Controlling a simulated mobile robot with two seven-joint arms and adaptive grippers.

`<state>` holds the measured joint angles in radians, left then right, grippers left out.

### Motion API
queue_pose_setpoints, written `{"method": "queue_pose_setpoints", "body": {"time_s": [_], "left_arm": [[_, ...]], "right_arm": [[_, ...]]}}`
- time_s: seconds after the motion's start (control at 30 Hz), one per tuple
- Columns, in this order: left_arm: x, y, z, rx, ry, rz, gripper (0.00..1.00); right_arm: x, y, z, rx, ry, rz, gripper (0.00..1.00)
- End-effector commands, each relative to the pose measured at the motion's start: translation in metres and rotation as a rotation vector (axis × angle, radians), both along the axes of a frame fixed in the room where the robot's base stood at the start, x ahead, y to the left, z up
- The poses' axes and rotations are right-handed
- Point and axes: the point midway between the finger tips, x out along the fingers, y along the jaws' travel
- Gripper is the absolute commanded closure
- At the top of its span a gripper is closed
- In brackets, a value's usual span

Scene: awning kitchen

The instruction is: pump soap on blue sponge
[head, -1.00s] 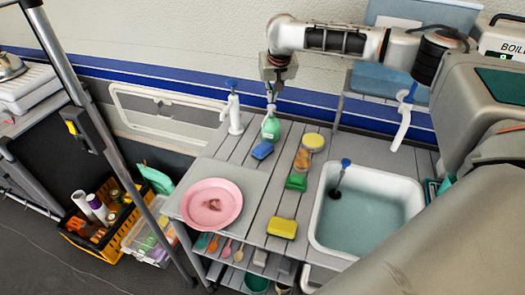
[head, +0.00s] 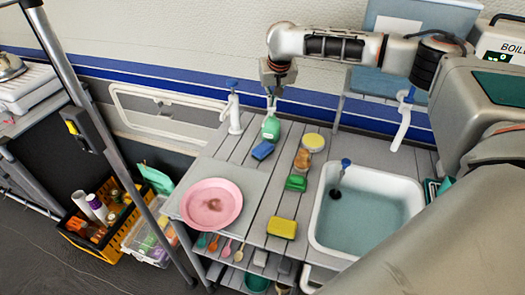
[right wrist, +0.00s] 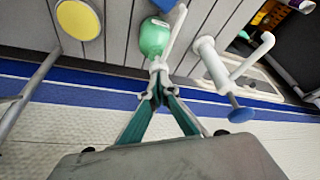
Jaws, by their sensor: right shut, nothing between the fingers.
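The green soap bottle (head: 271,128) stands upright at the back of the slatted counter. The blue sponge (head: 262,150) lies flat just in front of it, slightly to the left. My right gripper (head: 271,101) is shut and empty, pointing down at the bottle's top. In the right wrist view my right gripper's fingertips (right wrist: 158,70) are together at the white pump head, which they partly hide. The bottle (right wrist: 154,38) shows beyond them there. I cannot tell whether the fingertips touch the pump. My left gripper is not in view.
A white tap (head: 235,115) stands left of the bottle. A jar with a yellow lid (head: 313,142), a green sponge (head: 296,183) and a yellow sponge (head: 282,228) lie to the right and front. A pink plate (head: 211,205) and the sink (head: 320,235) flank them.

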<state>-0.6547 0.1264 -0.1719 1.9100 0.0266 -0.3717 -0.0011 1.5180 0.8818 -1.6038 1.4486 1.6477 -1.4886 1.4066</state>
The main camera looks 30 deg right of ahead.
Motion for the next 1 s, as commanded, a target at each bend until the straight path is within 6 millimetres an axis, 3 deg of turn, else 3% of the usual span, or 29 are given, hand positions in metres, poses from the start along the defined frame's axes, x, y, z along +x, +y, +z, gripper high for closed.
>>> {"method": "queue_pose_setpoints", "body": {"time_s": [0.5,1.0], "left_arm": [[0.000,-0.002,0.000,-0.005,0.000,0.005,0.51],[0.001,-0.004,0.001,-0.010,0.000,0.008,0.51]], "right_arm": [[-0.001,0.000,-0.018,0.001,0.003,0.000,1.00],[-0.001,0.000,-0.009,0.000,0.004,0.001,1.00]]}}
